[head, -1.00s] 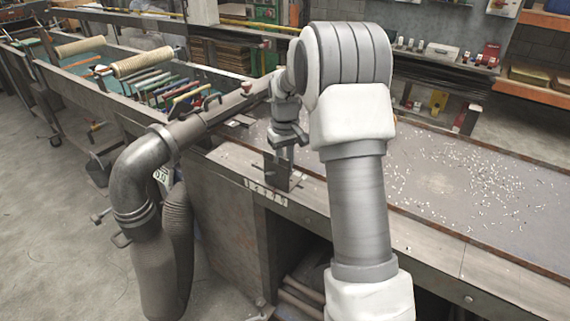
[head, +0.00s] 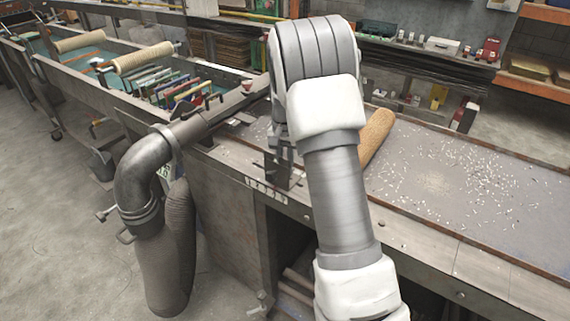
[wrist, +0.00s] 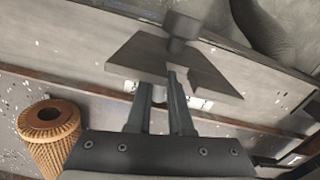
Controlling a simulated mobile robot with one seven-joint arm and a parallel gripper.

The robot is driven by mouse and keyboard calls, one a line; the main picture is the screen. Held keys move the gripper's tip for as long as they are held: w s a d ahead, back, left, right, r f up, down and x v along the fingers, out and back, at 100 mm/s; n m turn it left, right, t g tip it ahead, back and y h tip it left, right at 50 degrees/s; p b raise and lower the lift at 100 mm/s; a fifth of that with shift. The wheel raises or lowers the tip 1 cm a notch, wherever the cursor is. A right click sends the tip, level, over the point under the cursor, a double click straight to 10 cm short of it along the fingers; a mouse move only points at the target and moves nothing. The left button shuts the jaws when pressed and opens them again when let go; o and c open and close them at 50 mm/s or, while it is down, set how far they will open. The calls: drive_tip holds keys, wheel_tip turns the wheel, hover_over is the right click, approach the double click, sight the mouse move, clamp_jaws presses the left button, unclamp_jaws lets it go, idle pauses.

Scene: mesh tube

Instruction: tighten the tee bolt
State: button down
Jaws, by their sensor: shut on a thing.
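A dark grey bracket (head: 283,172) stands at the near edge of the bench. In the wrist view its slanted plate (wrist: 150,55) lies at my fingertips, with a short dark cylinder (wrist: 183,26) above it. My gripper (wrist: 160,82) has both fingers up against the bracket. It is shut on a small part there, which appears to be the tee bolt; the fingers and plate hide most of it. In the head view my arm covers most of the gripper, just above the bracket.
A tan mesh tube (head: 376,135) lies on the bench to the right of my arm and shows in the wrist view (wrist: 48,135). White chips litter the bench top (head: 470,190). A bent grey pipe (head: 145,170) stands at the left.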

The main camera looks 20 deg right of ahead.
drive_tip(key=shift+m, duration=0.5)
drive_tip(key=c, duration=0.9)
unclamp_jaws()
drive_tip(key=shift+r, duration=0.1)
wheel_tip(320, 180, up, 17)
drive_tip(key=shift+r+p, duration=0.15)
drive_tip(key=shift+p, duration=0.75)
